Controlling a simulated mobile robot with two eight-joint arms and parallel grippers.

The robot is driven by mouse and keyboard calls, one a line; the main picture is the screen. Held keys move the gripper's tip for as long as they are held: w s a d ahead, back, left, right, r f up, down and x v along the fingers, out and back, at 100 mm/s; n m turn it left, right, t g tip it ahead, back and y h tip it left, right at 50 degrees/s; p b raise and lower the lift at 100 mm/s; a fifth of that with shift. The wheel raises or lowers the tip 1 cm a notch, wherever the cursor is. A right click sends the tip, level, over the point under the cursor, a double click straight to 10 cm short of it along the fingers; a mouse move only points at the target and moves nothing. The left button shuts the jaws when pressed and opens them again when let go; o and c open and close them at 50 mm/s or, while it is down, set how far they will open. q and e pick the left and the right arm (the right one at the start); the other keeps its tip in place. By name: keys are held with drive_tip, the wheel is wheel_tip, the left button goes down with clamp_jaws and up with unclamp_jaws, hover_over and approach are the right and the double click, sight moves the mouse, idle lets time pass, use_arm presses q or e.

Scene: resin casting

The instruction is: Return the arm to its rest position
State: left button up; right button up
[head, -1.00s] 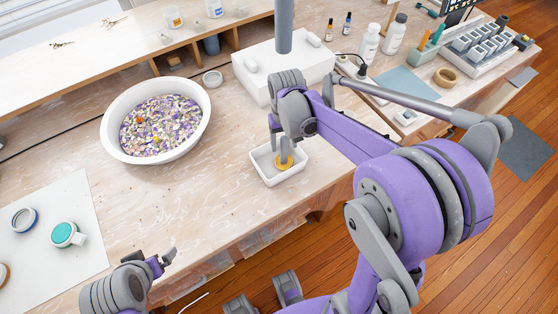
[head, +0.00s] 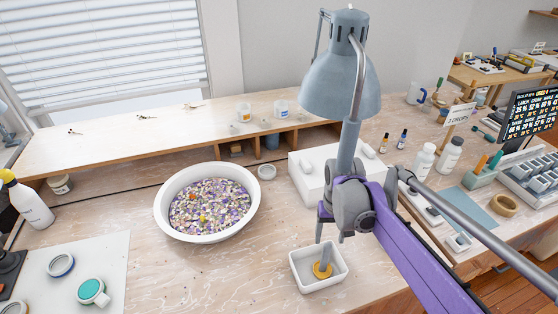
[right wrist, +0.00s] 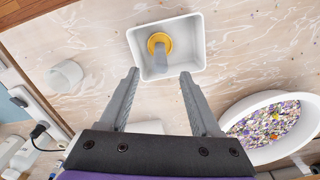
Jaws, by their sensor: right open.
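My right arm reaches in from the lower right in the head view. My right gripper (right wrist: 159,76) is open and empty, its two grey fingers apart above the near side of a small white tray. The white tray (head: 338,283) sits on the bench beneath the gripper and also shows in the right wrist view (right wrist: 195,42). A piece with a round yellow-orange base (right wrist: 153,40) and a grey stem stands in the tray, between the lines of the fingers and not visibly gripped. In the head view the fingers are partly hidden by the wrist. My left gripper is out of view.
A white bowl (head: 165,218) of coloured chips is left of the tray. Bottles (head: 424,162) stand to the right. The bench between bowl and tray is clear.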

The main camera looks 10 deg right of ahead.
drive_tip(key=shift+s+a+r, duration=0.15)
drive_tip(key=shift+s+a, duration=0.05)
drive_tip(key=shift+s, duration=0.1)
drive_tip(key=s+a+f+n+t+p, duration=0.1)
drive_tip(key=s+a+t, duration=0.1)
drive_tip(key=s, duration=0.5)
drive_tip(key=s+a+n+t+p, duration=0.1)
drive_tip(key=s+a+t, duration=0.2)
drive_tip(key=s, duration=0.5)
drive_tip(key=shift+a+f+n, duration=0.4)
drive_tip(key=shift+a, duration=0.3)
drive_tip(key=shift+w, duration=0.1)
